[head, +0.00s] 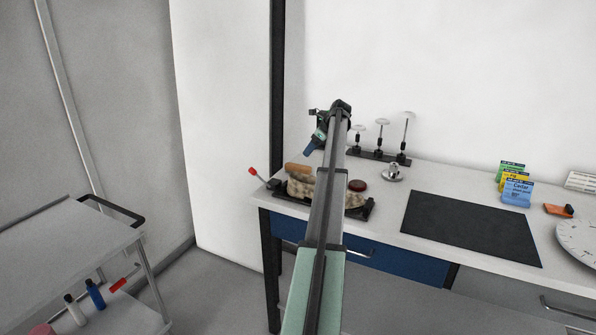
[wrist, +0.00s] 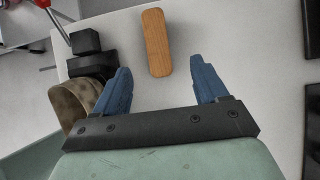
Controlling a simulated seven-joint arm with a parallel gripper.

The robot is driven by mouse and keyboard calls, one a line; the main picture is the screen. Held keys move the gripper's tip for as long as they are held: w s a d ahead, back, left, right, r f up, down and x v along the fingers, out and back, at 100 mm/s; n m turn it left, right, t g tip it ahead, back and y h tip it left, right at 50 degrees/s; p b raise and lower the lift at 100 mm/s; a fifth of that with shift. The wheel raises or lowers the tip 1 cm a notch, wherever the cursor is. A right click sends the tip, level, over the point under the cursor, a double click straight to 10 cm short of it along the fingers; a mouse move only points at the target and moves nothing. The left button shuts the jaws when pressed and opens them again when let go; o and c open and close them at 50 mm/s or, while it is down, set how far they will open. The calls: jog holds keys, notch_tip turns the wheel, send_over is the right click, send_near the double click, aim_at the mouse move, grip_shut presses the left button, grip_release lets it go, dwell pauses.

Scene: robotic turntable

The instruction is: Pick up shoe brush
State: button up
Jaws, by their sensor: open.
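The shoe brush appears to be the wooden-backed, light brown oblong block (wrist: 156,42) on the white tabletop in the wrist view. It also shows in the head view (head: 298,168), behind a mottled tan object. Its bristles cannot be made out. My gripper (wrist: 160,66) is open and empty. Its blue fingers point toward the block, which lies ahead between their lines, apart from both fingertips. In the head view my gripper (head: 309,150) is above the back left of the table, and my arm covers part of the tabletop.
The mottled tan object (wrist: 76,101) and black clamp blocks (wrist: 88,57) sit close left of my fingers. A cart (head: 70,250) stands left.

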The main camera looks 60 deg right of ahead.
aim_at(298, 166)
jog(key=x, duration=0.7)
jog(key=shift+a+x, duration=0.15)
jog(key=shift+x, duration=1.1)
jog(key=shift+a+x, duration=0.15)
jog(key=shift+x, duration=1.1)
jog(key=c, duration=1.1)
notch_tip(298, 166, up, 10)
jog(key=shift+f, duration=0.1)
